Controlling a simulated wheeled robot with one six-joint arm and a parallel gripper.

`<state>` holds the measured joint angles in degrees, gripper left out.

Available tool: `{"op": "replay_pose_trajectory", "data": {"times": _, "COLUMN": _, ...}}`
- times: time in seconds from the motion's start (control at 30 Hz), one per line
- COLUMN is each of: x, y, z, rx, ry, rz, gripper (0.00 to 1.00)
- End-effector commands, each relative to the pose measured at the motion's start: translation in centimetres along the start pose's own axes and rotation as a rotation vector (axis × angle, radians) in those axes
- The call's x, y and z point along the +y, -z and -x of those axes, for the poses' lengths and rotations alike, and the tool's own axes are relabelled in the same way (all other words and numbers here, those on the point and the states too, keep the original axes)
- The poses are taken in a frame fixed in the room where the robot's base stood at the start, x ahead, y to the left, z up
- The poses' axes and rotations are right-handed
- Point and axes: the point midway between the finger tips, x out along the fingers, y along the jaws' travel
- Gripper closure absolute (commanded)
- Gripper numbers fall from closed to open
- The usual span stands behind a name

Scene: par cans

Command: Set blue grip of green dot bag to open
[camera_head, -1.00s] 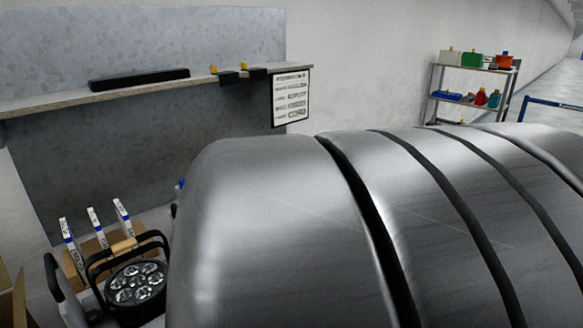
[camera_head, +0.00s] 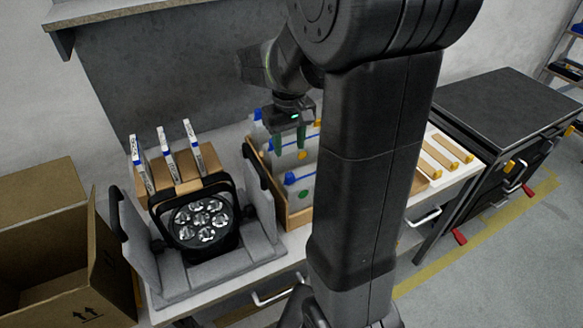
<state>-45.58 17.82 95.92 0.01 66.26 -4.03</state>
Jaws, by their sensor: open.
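The green dot bag (camera_head: 308,186) is a pale bag at the front of a wooden box (camera_head: 297,221), with a green dot low on its face. Its blue grip (camera_head: 290,178) is at the left end of a blue strip along the top; my arm column hides the bag's right side. My gripper (camera_head: 289,146) is open and points down with green fingertips above the box, over the bags behind the green dot bag. It looks empty and apart from the blue grip. Whether the fingertips touch a rear bag, I cannot tell.
Behind stands a bag with an orange dot (camera_head: 302,155). Left of the box, a par can (camera_head: 204,221) sits in a grey cradle (camera_head: 217,278), before several white labelled strips. An open cardboard box (camera_head: 48,255) is far left. A dark-topped cabinet (camera_head: 510,98) stands right.

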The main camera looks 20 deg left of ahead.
Motion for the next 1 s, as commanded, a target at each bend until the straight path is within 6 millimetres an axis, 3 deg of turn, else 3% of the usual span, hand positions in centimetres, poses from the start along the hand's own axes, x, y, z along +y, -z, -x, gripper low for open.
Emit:
{"op": "replay_pose_trajectory", "data": {"times": 0.3, "x": 0.0, "y": -0.1, "z": -6.9, "rx": -0.006, "ry": 0.0, "rz": -0.001, "gripper": 0.56}}
{"op": "replay_pose_trajectory", "data": {"times": 0.5, "x": 0.1, "y": -0.1, "z": -9.4, "rx": -0.003, "ry": 0.0, "rz": -0.002, "gripper": 0.56}}
{"op": "replay_pose_trajectory", "data": {"times": 0.93, "x": 0.1, "y": -0.1, "z": -10.3, "rx": 0.0, "ry": 0.0, "rz": -0.002, "gripper": 0.56}}
{"op": "replay_pose_trajectory", "data": {"times": 1.0, "x": 0.1, "y": -0.1, "z": -10.3, "rx": 0.0, "ry": 0.0, "rz": -0.002, "gripper": 0.68}}
